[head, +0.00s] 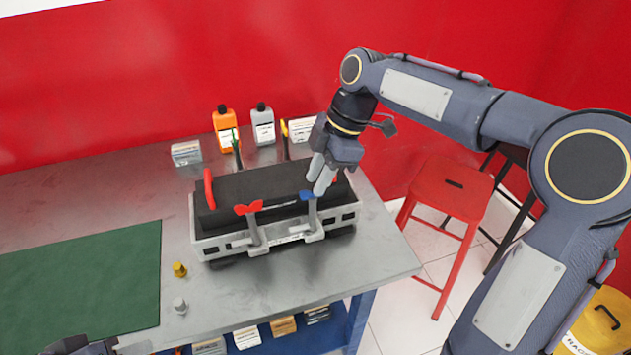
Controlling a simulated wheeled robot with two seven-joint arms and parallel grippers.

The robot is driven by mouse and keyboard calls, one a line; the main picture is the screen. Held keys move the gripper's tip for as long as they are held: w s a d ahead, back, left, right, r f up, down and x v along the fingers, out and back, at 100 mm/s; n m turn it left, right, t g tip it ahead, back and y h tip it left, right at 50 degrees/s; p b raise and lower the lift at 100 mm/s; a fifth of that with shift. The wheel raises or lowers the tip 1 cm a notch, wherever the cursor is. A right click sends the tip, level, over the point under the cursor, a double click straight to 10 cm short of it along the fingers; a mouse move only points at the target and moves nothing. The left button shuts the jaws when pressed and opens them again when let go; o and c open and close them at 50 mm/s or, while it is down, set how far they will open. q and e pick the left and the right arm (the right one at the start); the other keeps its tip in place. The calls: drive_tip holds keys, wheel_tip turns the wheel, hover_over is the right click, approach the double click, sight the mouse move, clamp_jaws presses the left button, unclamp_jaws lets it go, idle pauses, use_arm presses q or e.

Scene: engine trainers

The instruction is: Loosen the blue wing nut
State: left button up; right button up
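The blue wing nut (306,195) sits on top of an upright grey bolt at the front right of the engine trainer (222,246). A red wing nut (248,207) tops a similar bolt to its left. My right gripper (318,188) points down at the blue wing nut, its fingertips at or just beside the nut's right side. The fingers hide part of the nut, and I cannot tell whether they touch or grip it. My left gripper (128,348) shows only in part at the bottom left edge, away from the trainer.
The trainer's black cover (262,185) has red handles. An orange bottle (226,130), a grey bottle (263,128) and boxes stand behind it. A green mat (85,285) lies left, with small yellow (179,270) and grey (180,305) pieces beside it. A red stool (452,188) stands right.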

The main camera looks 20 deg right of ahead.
drive_tip(key=v, duration=0.5)
drive_tip(key=shift+d+r, duration=0.15)
drive_tip(key=shift+r, duration=0.2)
drive_tip(key=s+d+f+m+t, duration=0.2)
drive_tip(key=s+f+m, duration=0.3)
drive_tip(key=s+m, duration=0.5)
drive_tip(key=s+d+f+m+t, duration=0.2)
drive_tip(key=s+f+m, duration=0.4)
drive_tip(key=s+m, duration=0.4)
drive_tip(key=shift+s+t+h, duration=0.3)
drive_tip(key=shift+s+t, duration=0.6)
drive_tip(key=shift+s, duration=0.2)
